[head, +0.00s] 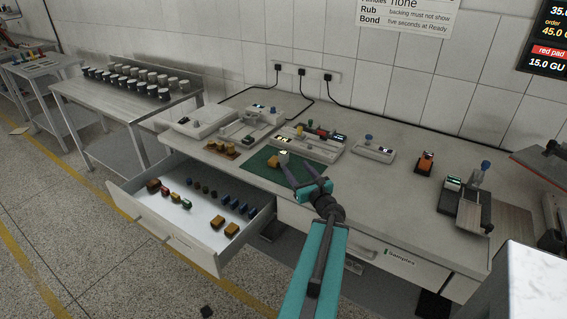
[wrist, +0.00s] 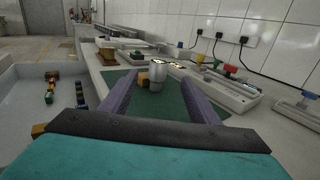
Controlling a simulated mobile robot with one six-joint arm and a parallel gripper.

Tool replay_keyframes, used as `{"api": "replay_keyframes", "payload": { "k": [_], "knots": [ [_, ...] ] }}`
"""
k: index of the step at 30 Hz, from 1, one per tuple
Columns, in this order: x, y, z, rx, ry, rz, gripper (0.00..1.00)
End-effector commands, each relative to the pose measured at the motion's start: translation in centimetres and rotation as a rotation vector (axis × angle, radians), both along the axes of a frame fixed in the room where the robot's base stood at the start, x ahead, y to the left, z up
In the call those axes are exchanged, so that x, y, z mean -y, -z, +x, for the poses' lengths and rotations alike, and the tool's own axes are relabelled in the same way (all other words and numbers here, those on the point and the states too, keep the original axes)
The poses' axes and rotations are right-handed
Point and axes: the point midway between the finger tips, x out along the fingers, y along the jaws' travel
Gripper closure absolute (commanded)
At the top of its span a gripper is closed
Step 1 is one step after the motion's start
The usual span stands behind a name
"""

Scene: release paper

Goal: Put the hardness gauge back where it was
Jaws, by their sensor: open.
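A small silver-white cylinder with a lit top, which looks like the hardness gauge (head: 284,155), stands upright at the green mat (head: 257,166). It also shows in the wrist view (wrist: 157,71), ahead of and between my fingers. A yellow-orange block (head: 272,161) sits close beside it on the left; I cannot tell whether they touch. My gripper (head: 289,170) is open over the mat, its purple fingers on either side of the gauge in the wrist view (wrist: 158,90). I see no contact between fingers and gauge.
An open drawer (head: 205,241) with several coloured pieces juts out at the left.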

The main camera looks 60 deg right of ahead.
Motion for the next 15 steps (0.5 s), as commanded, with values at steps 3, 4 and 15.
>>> {"api": "replay_keyframes", "payload": {
  "k": [3, 4, 15],
  "knots": [
    [0.12, 0.31, 0.23, 0.0, 0.0, -0.001, 0.44],
    [0.16, 0.31, 0.29, 0.001, 0.0, -0.001, 0.44],
    [0.64, 0.26, 0.98, 0.001, -0.001, -0.003, 0.44]
  ]
}}
